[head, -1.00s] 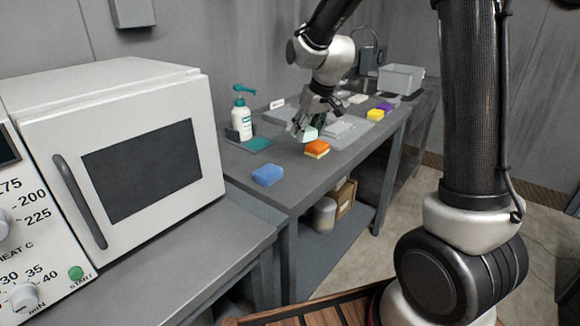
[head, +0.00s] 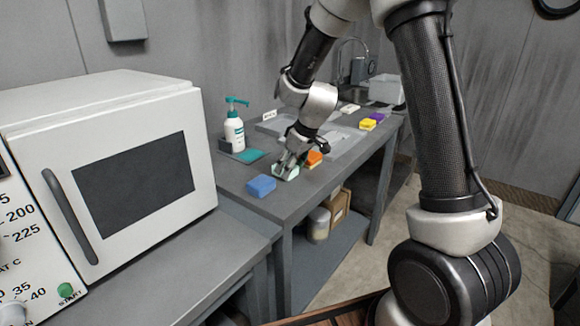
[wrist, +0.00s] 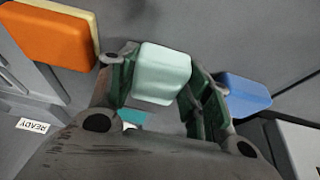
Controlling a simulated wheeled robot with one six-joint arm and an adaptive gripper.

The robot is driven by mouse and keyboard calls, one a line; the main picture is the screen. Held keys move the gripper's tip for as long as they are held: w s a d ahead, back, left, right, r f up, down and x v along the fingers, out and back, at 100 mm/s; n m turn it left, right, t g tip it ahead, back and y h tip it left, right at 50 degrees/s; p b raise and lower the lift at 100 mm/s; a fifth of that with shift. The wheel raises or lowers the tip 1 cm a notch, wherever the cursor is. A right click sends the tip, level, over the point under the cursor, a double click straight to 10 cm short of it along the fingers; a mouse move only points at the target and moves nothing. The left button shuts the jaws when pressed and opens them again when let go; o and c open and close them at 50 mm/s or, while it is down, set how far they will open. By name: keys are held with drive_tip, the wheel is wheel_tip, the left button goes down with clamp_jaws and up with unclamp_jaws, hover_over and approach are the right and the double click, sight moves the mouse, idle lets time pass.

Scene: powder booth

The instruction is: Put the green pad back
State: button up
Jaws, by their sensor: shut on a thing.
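My gripper (head: 286,168) is shut on a pale mint-green pad (wrist: 161,73), gripped on two opposite sides. The pad (head: 285,172) also shows in the head view, low over the grey bench, between a blue pad and an orange-and-yellow pad. I cannot tell whether it touches the bench. The blue pad (head: 261,185) lies to its left and nearer the front. The orange pad (head: 314,157) lies to its right, partly behind my gripper. In the wrist view the orange pad (wrist: 50,38) is at upper left and the blue pad (wrist: 246,96) at right.
A pump bottle (head: 234,130) stands at the back beside a flat teal pad (head: 250,155). A READY label (wrist: 32,126) lies behind. Yellow (head: 367,124) and purple (head: 377,117) pads and a grey bin (head: 386,88) are farther along. A white oven (head: 110,165) stands at left.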

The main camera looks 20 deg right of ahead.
drive_tip(key=o, duration=1)
drive_tip(key=shift+f, duration=0.1)
drive_tip(key=v, duration=1.3)
drive_tip(key=s+d+r+m+h, duration=0.1)
drive_tip(key=s+d+r+m, duration=0.1)
drive_tip(key=s, duration=0.7)
drive_tip(key=s+d+r+m, duration=0.2)
drive_tip(key=s+d, duration=0.3)
drive_tip(key=s, duration=0.5)
drive_tip(key=s+d+r+m+h, duration=0.1)
drive_tip(key=s+d+r+m, duration=0.1)
drive_tip(key=s, duration=0.7)
drive_tip(key=shift+s+d+m+t+h, duration=0.3)
drive_tip(key=shift+d+m, duration=0.3)
drive_tip(key=shift+d, duration=0.35)
drive_tip(key=shift+w+r, duration=0.1)
